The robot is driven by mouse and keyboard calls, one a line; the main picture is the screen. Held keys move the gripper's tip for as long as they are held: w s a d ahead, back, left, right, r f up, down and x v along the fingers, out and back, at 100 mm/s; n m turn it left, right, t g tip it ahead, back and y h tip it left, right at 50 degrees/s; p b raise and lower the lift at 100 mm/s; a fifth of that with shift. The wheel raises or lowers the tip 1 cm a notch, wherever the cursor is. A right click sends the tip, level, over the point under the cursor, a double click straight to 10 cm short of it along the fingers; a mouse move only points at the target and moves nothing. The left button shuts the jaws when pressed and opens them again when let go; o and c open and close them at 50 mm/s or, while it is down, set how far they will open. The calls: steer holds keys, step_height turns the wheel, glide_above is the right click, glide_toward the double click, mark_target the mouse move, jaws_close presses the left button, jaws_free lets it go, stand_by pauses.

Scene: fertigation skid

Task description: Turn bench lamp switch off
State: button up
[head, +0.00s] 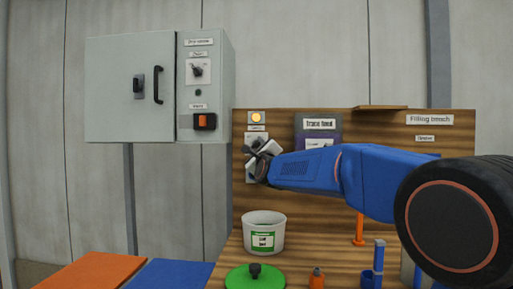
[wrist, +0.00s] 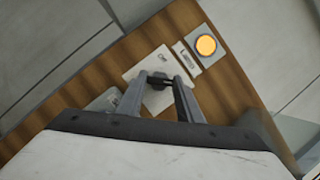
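The bench lamp switch is a dark knob (wrist: 157,79) on a pale plate (wrist: 150,65) fixed to the wooden back panel. In the wrist view my gripper (wrist: 160,80) has its two grey fingers on either side of the knob, with the tips at it. I cannot tell whether they press on it or stand slightly apart.
A grey cabinet (head: 130,88) with a handle and switches hangs at the upper left. On the bench stand a white tub (head: 264,236), a green lid (head: 255,279), an orange bottle (head: 317,278) and a blue holder (head: 372,272). A dark labelled box (head: 319,138) is on the panel beside the arm.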

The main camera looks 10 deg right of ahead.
steer(key=shift+c, duration=1)
